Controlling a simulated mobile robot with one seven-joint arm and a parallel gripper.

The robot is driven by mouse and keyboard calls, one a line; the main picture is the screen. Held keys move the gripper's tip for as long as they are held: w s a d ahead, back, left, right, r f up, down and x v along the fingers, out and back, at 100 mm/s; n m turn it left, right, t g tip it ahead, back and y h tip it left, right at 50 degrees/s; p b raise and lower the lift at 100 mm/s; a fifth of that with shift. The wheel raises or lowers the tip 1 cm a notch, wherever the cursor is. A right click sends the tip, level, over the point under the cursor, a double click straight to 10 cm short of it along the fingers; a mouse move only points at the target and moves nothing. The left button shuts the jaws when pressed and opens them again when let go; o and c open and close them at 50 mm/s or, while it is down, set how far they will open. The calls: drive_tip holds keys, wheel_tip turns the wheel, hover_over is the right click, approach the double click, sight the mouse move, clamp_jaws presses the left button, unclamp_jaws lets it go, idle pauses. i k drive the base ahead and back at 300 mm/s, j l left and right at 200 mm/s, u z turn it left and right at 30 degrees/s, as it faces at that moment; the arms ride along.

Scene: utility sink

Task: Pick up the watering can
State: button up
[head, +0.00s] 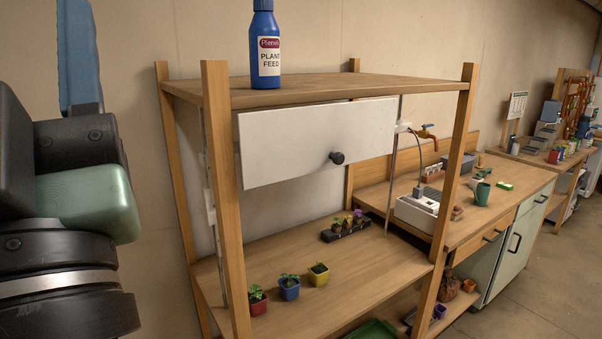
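I cannot make out a watering can with certainty in the head view. A small green vessel (482,194) stands on the wooden counter at the right; it is too small to tell whether it is a can, a cup or a pot. Parts of my arm fill the left edge of the picture. My gripper's fingertips are not in view, so whether it is open or shut does not show.
A wooden shelf unit (290,92) stands ahead, with a blue plant feed bottle (265,50) on top and a white tilted panel (318,142) with a dark knob below. Potted seedlings (289,287) stand on its lower shelf. Open floor (520,285) lies at the right.

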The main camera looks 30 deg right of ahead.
sight(480, 194)
drive_tip(key=l+z, duration=0.15)
drive_tip(key=z, duration=1.5)
drive_tip(key=i+l+z, duration=0.1)
drive_tip(key=i, duration=0.5)
drive_tip(key=i+l+z, duration=0.15)
drive_tip(key=i, duration=0.45)
